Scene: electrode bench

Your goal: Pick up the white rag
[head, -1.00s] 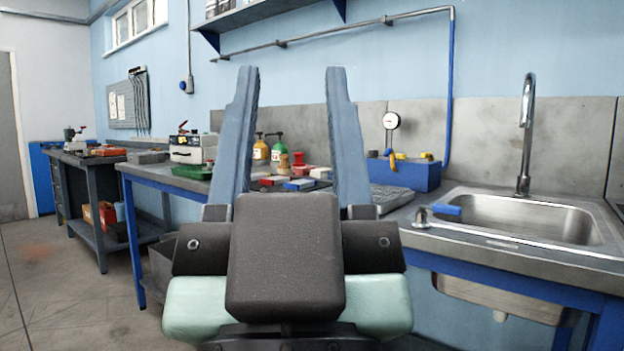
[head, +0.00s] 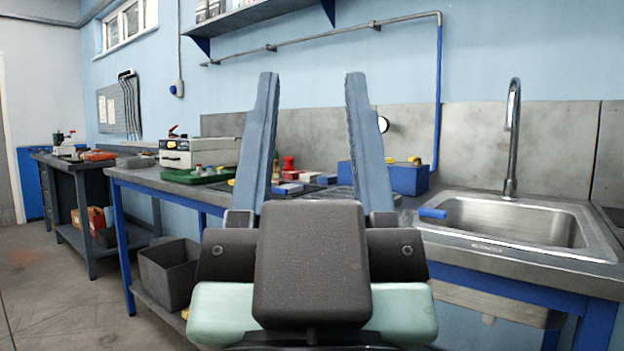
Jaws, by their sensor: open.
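I cannot make out a white rag in the head view. My gripper (head: 312,78) is in the middle of the view, pointing away toward the workbench (head: 130,178). Its two long blue-grey fingers are spread apart with nothing between them. The gripper body and fingers hide part of the bench top and the things behind them.
A steel sink (head: 520,222) with a tall tap (head: 512,140) is at the right. A blue box (head: 408,179) stands left of it. A green tray (head: 195,176) and a white device (head: 200,152) sit on the bench. A grey bin (head: 170,275) is below. Open floor lies at left.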

